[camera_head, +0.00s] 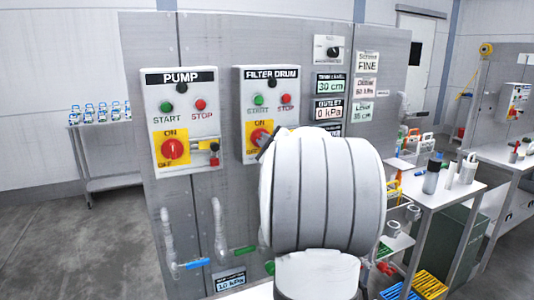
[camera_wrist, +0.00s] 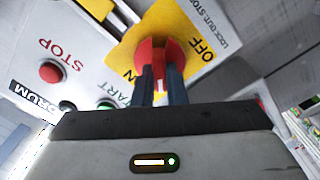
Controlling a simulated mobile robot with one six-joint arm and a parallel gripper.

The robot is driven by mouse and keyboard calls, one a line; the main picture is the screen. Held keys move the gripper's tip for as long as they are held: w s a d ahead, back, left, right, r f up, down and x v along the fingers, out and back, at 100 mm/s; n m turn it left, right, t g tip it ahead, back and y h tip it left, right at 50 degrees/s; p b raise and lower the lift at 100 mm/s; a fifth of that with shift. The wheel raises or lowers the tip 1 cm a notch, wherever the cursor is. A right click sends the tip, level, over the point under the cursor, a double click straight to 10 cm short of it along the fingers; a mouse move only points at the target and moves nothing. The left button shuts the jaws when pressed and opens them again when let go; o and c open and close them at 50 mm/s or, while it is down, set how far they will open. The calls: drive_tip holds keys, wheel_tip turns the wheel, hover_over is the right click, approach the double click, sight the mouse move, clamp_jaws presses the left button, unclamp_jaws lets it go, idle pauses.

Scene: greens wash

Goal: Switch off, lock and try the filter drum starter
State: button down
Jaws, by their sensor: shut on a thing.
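The filter drum starter (camera_head: 245,90) is a white box on the grey panel with a green START button (camera_head: 258,99) and a red STOP button (camera_head: 286,98). Its red rotary knob (camera_head: 258,136) sits on a yellow ON/OFF plate (camera_head: 252,152). My gripper (camera_wrist: 160,78) is shut on this red knob (camera_wrist: 148,52) in the wrist view, with a dark finger on each side of its grip. OFF shows on the yellow plate (camera_wrist: 190,22), while ON is partly covered. In the head view, my arm hides most of the gripper and the box's lower right. The knob's exact setting is unclear.
The similar PUMP starter (camera_head: 180,90) stands left, its red knob (camera_head: 173,149) on yellow. Pipes with a blue-handled valve (camera_head: 192,264) and a green-handled valve (camera_head: 240,252) run below. A table (camera_head: 440,194) with bottles stands right. The left floor is open.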

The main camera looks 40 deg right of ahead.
drive_tip(key=shift+f+n+b, duration=0.15)
drive_tip(key=shift+n+b, duration=1.4)
drive_tip(key=shift+n, duration=0.35)
drive_tip(key=shift+f+n+b, duration=0.1)
drive_tip(key=shift+n+b, duration=1.4)
drive_tip(key=shift+n, duration=0.4)
drive_tip(key=c, duration=1.5)
unclamp_jaws()
drive_tip(key=shift+r, duration=0.1)
drive_tip(key=v, duration=0.8)
drive_tip(key=shift+w+a, duration=0.1)
